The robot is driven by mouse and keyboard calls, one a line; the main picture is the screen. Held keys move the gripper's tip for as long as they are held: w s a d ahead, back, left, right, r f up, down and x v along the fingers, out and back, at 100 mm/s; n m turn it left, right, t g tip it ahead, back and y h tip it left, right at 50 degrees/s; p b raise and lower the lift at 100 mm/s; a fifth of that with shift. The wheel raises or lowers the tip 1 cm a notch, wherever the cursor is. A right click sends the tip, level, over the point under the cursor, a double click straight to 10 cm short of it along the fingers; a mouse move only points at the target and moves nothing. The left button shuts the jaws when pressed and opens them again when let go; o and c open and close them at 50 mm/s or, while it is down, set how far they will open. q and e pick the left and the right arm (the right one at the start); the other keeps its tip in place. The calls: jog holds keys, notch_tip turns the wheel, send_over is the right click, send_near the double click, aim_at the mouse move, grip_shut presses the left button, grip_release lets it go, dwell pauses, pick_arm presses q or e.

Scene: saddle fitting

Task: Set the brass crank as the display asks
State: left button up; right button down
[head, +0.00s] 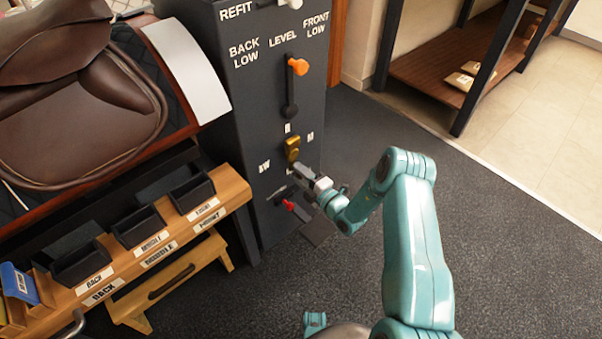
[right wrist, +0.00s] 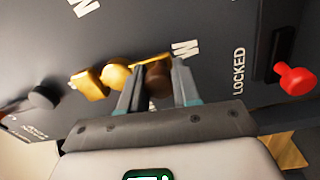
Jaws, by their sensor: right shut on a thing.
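The brass crank (head: 292,146) is on the front of the dark grey panel, with small white letters around it, too small to read surely in the head view. Its brass body also shows in the right wrist view (right wrist: 115,76), where its arm runs to a brown knob (right wrist: 157,80). My right gripper (head: 302,172) is at the crank's lower end, and in the right wrist view its fingers (right wrist: 156,82) are shut around the brown knob. In the head view the knob is hidden by the gripper. My left gripper is not in view. No display can be made out.
An orange-knobbed lever (head: 298,66) sits above the crank under LEVEL. A red knob (head: 289,205) sits below it, beside LOCKED in the wrist view. A saddle (head: 70,90) and a wooden bench (head: 238,190) with black bins are left.

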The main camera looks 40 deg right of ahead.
jog(key=c, duration=1.1)
grip_release()
jog(key=s+d+p, duration=0.1)
jog(key=s+p, duration=0.3)
jog(key=s, duration=1.2)
jog(key=shift+s+d+f, duration=0.15)
jog(key=shift+f, duration=0.25)
